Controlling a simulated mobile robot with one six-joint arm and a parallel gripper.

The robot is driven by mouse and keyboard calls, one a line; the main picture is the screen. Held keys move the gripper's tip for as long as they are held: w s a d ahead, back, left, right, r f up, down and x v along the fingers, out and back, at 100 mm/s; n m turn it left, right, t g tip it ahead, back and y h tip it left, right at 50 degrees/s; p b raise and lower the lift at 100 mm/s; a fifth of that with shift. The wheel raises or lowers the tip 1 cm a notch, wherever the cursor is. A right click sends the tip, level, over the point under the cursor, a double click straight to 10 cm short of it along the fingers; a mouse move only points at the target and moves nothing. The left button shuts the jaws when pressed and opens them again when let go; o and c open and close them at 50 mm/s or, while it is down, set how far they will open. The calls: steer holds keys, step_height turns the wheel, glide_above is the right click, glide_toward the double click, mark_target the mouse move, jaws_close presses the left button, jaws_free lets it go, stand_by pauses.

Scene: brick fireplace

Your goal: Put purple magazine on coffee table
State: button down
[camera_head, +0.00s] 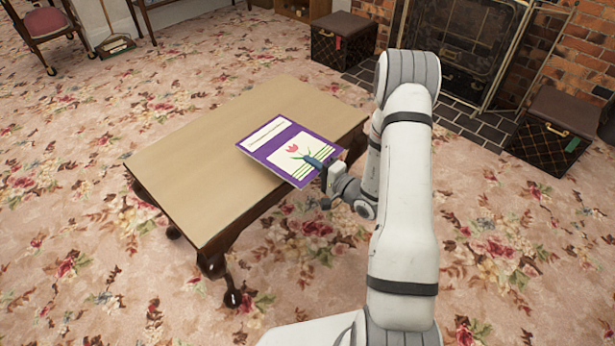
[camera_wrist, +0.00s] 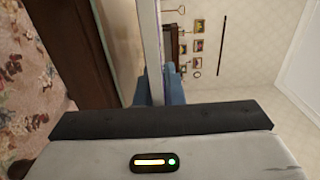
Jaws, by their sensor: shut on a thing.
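The purple magazine (camera_head: 284,149) has a white title panel and a red tulip picture on its cover. In the head view it lies over the right part of the coffee table (camera_head: 210,145), cover up, with its near right corner past the table's edge. My gripper (camera_head: 318,163) is shut on that near right side. In the wrist view the magazine shows edge-on as a thin pale strip (camera_wrist: 150,45) between the blue fingers (camera_wrist: 160,88). The wooden table side (camera_wrist: 85,50) is left of it, with a gap. I cannot tell whether the magazine touches the tabletop.
The left part of the tabletop is bare. Two dark boxes (camera_head: 343,40) (camera_head: 545,130) flank the brick fireplace (camera_head: 465,45) at the back right. A red chair (camera_head: 47,25) stands at the far left. Flowered carpet (camera_head: 80,150) around the table is mostly clear.

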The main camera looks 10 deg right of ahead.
steer(key=shift+f+b, duration=0.7)
steer(key=shift+f, duration=1.95)
steer(key=shift+f, duration=0.1)
steer(key=shift+f, duration=0.15)
steer(key=c, duration=1.5)
jaws_free()
steer(key=shift+c, duration=0.2)
steer(key=shift+r, duration=0.2)
